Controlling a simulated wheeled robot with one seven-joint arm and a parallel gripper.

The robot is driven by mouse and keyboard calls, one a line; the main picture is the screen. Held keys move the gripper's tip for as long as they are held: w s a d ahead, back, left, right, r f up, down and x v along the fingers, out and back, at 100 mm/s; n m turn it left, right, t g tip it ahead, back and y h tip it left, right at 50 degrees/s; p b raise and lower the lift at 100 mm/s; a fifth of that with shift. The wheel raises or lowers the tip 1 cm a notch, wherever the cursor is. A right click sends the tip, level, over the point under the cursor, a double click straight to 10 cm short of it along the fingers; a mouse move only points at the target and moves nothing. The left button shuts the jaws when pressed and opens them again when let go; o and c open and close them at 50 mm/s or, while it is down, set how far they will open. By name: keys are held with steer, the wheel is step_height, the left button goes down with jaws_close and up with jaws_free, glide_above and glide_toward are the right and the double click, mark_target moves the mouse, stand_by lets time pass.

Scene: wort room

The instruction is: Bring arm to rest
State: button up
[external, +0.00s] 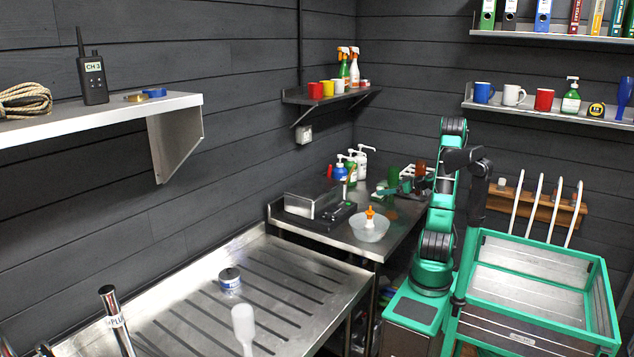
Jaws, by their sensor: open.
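My green and black arm (442,190) rises from its base beside the steel counter, bent at a high elbow. Its far part is hidden behind its own near link. My gripper (388,190) shows small and partly hidden at the left of that link, over the back part of the counter (342,234). It is open. I cannot make out anything between its fingers, or how far it is from the bottles and small items near it.
A clear bowl (370,228) holding an orange-topped bottle and a black scale-like device (318,210) stand on the counter. Pump bottles (350,170) stand behind. My green-framed basket is at right. A slotted steel drainboard (190,325) holds a tin (230,279). Wall shelves (545,110) hang above.

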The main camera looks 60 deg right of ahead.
step_height(320, 180, up, 29)
steer(key=w+a+f, duration=0.1)
steer(key=w+a, duration=0.2)
steer(key=w, duration=0.4)
stand_by(0.6)
steer(key=shift+f, duration=0.1)
